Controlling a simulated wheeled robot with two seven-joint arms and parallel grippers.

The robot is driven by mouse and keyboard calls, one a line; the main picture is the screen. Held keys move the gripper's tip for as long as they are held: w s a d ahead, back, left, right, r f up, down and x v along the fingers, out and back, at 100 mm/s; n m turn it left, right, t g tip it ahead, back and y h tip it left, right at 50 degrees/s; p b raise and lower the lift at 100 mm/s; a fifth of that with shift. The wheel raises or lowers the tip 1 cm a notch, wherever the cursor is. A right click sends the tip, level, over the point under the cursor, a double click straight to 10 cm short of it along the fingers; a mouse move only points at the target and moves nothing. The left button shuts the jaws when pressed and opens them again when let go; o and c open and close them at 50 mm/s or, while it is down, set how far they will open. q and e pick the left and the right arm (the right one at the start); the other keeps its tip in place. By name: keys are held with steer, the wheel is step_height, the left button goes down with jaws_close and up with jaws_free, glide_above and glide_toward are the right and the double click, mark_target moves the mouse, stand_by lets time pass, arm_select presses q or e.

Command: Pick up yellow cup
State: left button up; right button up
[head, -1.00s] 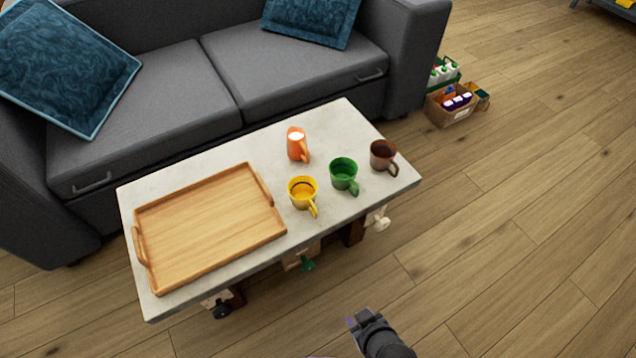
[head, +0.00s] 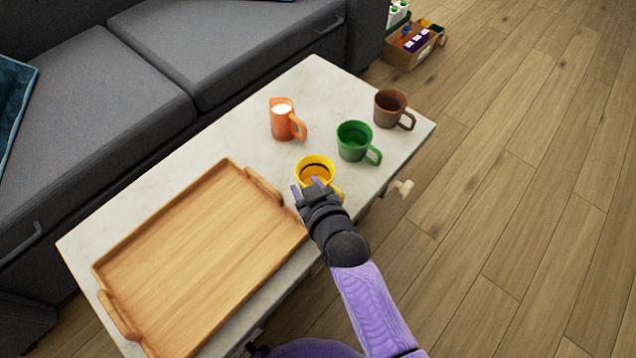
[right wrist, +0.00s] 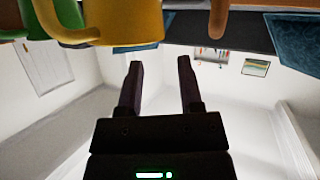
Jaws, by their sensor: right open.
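The yellow cup (head: 315,165) stands upright on the table, with its handle toward the lower right, partly hidden behind my right gripper. My right gripper (head: 307,186) is open at the near side of the cup; I cannot tell whether it touches. In the right wrist view the yellow cup (right wrist: 130,22) shows large at the top, beyond and left of the open, empty fingers (right wrist: 160,62). My left gripper is not in view.
A wooden tray (head: 262,180) lies left of the cup. A green cup (head: 354,140), a brown cup (head: 389,108) and an orange mug (head: 283,123) stand behind and right on the pale table (head: 318,75). A grey sofa (head: 150,80) is behind.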

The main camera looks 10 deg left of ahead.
mark_target(302, 183)
steer(key=w+f+b, duration=0.1)
steer(key=w+a+f+b, duration=0.1)
steer(key=f, duration=0.1)
steer(key=shift+w+a, duration=0.1)
steer(key=shift+a, duration=0.05)
steer(key=shift+w+a+r+b, duration=0.1)
steer(key=shift+w+r+b, duration=0.05)
steer(key=shift+w+b, duration=0.15)
steer(key=shift+r, duration=0.25)
steer(key=shift+c, duration=0.9)
jaws_close()
steer(key=shift+s+f, duration=0.1)
steer(key=shift+f, duration=0.05)
steer(key=shift+f, duration=0.1)
